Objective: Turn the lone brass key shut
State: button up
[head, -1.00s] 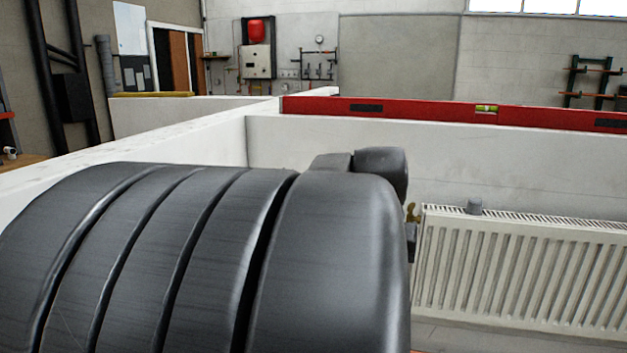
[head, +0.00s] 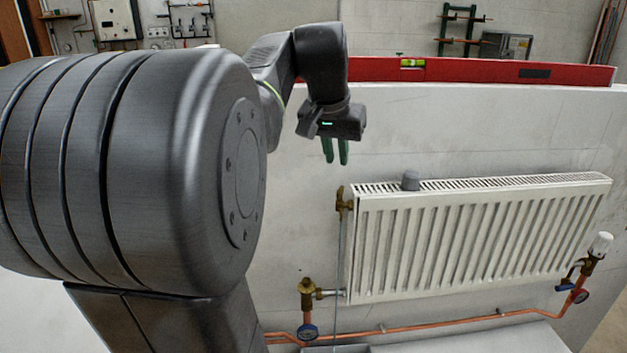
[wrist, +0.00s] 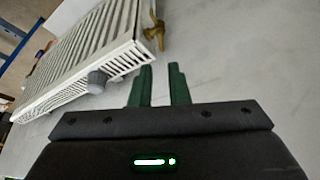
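The brass key (head: 344,204) sits on a small brass fitting at the upper left corner of the white radiator (head: 470,235). A thin cord or line hangs below it. In the wrist view the brass key (wrist: 154,30) is at the top, beside the radiator's end (wrist: 120,45). My gripper (head: 336,160) is above the key in the head view, fingers pointing down, apart from it. In the wrist view its green fingers (wrist: 163,75) have a narrow gap with nothing between them. Which way the key is turned is too small to tell.
A grey cap (head: 411,181) stands on the radiator's top grille. A brass valve (head: 307,293) with a gauge is at lower left, and a white-headed valve (head: 598,246) at lower right. Copper pipe (head: 430,325) runs below. A red spirit level (head: 470,70) lies along the wall top.

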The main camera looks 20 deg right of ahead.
aim_at(340, 188)
jog(key=x, duration=0.9)
jog(key=shift+w+f, duration=0.15)
jog(key=shift+f, duration=0.2)
jog(key=shift+c, duration=0.3)
grip_shut()
